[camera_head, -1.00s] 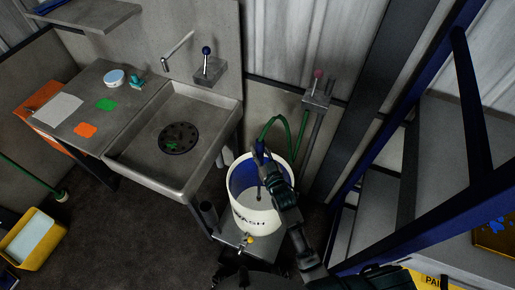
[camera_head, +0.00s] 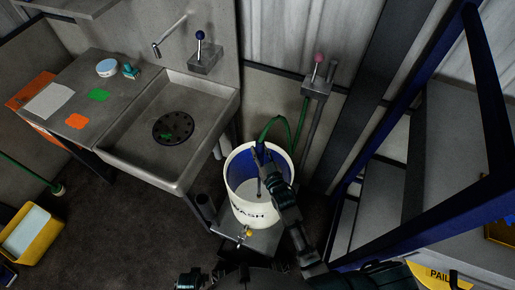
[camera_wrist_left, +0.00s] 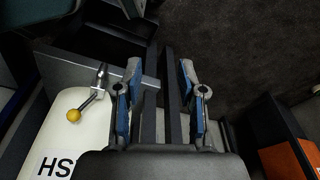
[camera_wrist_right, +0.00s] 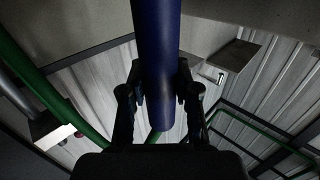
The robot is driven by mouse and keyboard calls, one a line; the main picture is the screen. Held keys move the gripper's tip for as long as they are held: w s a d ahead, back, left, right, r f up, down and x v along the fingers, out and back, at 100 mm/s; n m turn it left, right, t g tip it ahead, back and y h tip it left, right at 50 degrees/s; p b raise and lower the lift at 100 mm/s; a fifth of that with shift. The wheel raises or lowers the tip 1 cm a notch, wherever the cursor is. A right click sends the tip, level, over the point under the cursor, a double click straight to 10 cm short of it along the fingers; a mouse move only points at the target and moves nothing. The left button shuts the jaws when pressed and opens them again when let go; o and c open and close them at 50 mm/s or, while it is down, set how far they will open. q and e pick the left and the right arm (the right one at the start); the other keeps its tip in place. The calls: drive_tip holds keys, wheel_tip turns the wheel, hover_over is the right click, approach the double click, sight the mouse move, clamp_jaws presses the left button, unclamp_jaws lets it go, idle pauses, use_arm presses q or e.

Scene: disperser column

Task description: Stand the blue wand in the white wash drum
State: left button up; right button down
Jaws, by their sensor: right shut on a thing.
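The white wash drum (camera_head: 256,213), marked WASH, stands upright with its open top up and a blue inner wall. My right gripper (camera_head: 268,170) is over the drum's opening, near its right side. It is shut on the blue wand (camera_wrist_right: 157,60), which passes between its fingers in the right wrist view. In the head view the wand's blue top (camera_head: 260,148) shows beside the gripper, and a thin dark stem hangs inside the drum. Whether it touches the bottom is unclear.
A green hose (camera_head: 282,121) loops up behind the drum. A sink (camera_head: 146,160) stands left, a blue-framed rack (camera_head: 365,140) right. A yellow bin (camera_head: 35,238) sits on the floor at far left.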

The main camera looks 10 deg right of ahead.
sight(260, 159)
drive_tip(key=f+b, duration=0.1)
drive_tip(key=f, duration=0.1)
drive_tip(key=f+b, duration=0.1)
drive_tip(key=f, duration=0.1)
drive_tip(key=shift+a+f, duration=0.1)
drive_tip(key=shift+a, duration=0.3)
drive_tip(key=shift+d+f+b, duration=0.25)
drive_tip(key=shift+f+b, duration=0.15)
drive_tip(key=shift+f, duration=0.2)
drive_tip(key=shift+d+f+b, duration=0.2)
drive_tip(key=shift+f+b, duration=0.15)
drive_tip(key=shift+f, duration=0.2)
drive_tip(key=shift+a+f, duration=0.1)
use_arm(q)
wheel_tip(260, 159, up, 10)
drive_tip(key=w, duration=0.1)
drive_tip(key=shift+w+a+r, duration=0.15)
drive_tip(key=shift+w+r, duration=0.1)
drive_tip(key=shift+w, duration=0.15)
use_arm(e)
drive_tip(key=shift+a, duration=0.25)
drive_tip(key=c, duration=0.8)
unclamp_jaws()
drive_tip(key=shift+d, duration=0.2)
drive_tip(key=shift+o, duration=0.2)
drive_tip(key=shift+f, duration=0.15)
